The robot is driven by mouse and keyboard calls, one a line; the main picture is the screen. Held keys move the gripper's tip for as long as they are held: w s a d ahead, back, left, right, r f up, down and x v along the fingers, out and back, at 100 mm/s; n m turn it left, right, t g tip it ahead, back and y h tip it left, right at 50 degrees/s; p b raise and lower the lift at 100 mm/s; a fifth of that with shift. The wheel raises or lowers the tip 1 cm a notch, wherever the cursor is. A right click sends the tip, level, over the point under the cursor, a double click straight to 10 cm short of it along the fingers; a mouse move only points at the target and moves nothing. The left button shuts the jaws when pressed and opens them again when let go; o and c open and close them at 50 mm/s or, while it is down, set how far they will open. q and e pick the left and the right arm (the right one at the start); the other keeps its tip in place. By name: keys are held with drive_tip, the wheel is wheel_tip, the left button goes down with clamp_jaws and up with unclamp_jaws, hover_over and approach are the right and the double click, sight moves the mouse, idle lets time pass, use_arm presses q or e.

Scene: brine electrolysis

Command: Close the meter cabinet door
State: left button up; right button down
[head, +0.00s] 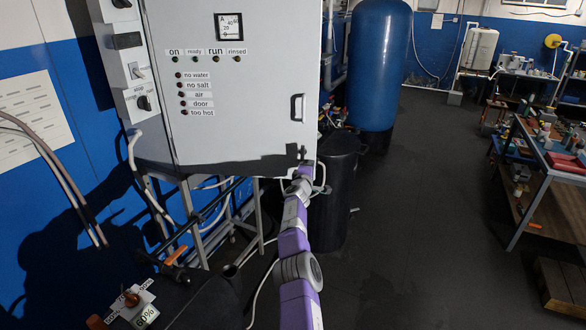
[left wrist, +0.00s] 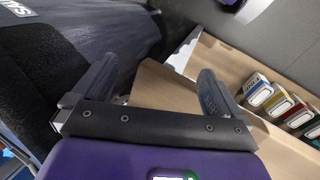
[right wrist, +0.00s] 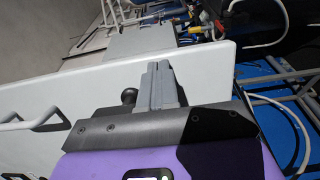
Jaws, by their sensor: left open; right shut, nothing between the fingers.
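The meter cabinet door (head: 245,105) is a pale grey panel with a gauge, labelled lamps and a handle (head: 298,107) near its right edge. From the front I cannot tell how wide any gap behind it is. My right gripper (head: 304,166) is at the door's lower right corner. In the right wrist view the gripper (right wrist: 156,72) is shut and empty, its fingers against or just over the white door (right wrist: 70,100) near its edge; contact is unclear. A dark round knob (right wrist: 129,97) is beside the fingers. My left gripper (left wrist: 145,85) is open and empty, away from the door.
A blue tank (head: 378,60) and a dark barrel (head: 335,190) stand right of the cabinet. Pipes and a valve (head: 130,298) lie low at left. A workbench (head: 520,150) is at far right. Small coloured boxes (left wrist: 280,105) show beside the left gripper.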

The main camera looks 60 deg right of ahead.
drive_tip(key=shift+d+t, duration=0.3)
drive_tip(key=shift+d, duration=0.05)
drive_tip(key=shift+n, duration=0.3)
